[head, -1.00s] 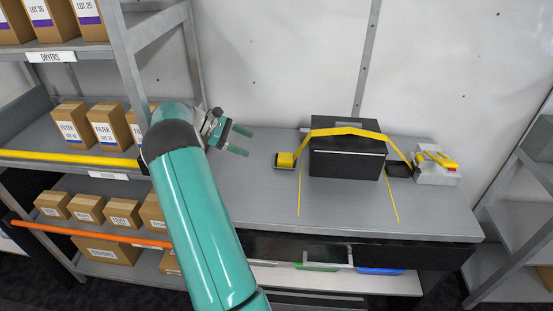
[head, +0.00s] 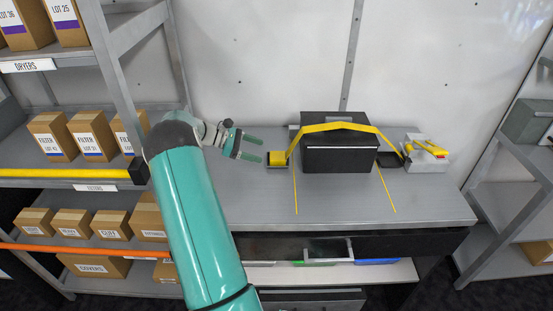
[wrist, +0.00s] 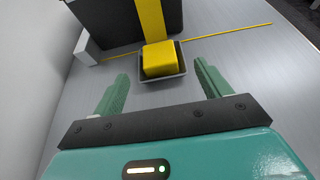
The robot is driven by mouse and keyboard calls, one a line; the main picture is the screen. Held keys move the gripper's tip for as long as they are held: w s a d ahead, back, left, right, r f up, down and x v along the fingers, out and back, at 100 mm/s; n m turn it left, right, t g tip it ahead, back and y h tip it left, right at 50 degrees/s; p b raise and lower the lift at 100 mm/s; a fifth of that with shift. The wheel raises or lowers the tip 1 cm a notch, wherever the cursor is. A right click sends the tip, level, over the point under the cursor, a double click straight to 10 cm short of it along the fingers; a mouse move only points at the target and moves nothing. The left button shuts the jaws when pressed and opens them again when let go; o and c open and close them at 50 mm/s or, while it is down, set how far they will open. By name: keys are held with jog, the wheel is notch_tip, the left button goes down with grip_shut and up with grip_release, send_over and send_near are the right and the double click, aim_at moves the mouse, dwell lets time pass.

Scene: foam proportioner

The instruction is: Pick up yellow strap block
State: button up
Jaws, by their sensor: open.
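The yellow strap block (head: 277,158) sits in a small dark tray (head: 277,167) on the grey bench, left of a black box (head: 338,155). A yellow strap (head: 340,127) runs from the block over the box to its right side. My gripper (head: 256,149) is open and empty, just left of the block. In the wrist view the block (wrist: 159,60) lies ahead of the two green fingers (wrist: 157,88), roughly centred between them and beyond their tips. The fingers do not appear to touch it.
A grey-white clamp with a yellow lever (head: 427,153) stands right of the box. Yellow lines (head: 295,190) mark the bench top (head: 340,208). Shelves with cardboard boxes (head: 90,133) stand at left. The bench front is clear.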

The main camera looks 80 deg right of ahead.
aim_at(276, 155)
jog(key=x, duration=0.6)
jog(key=shift+d, duration=0.15)
jog(key=c, duration=1.1)
jog(key=shift+r, duration=0.1)
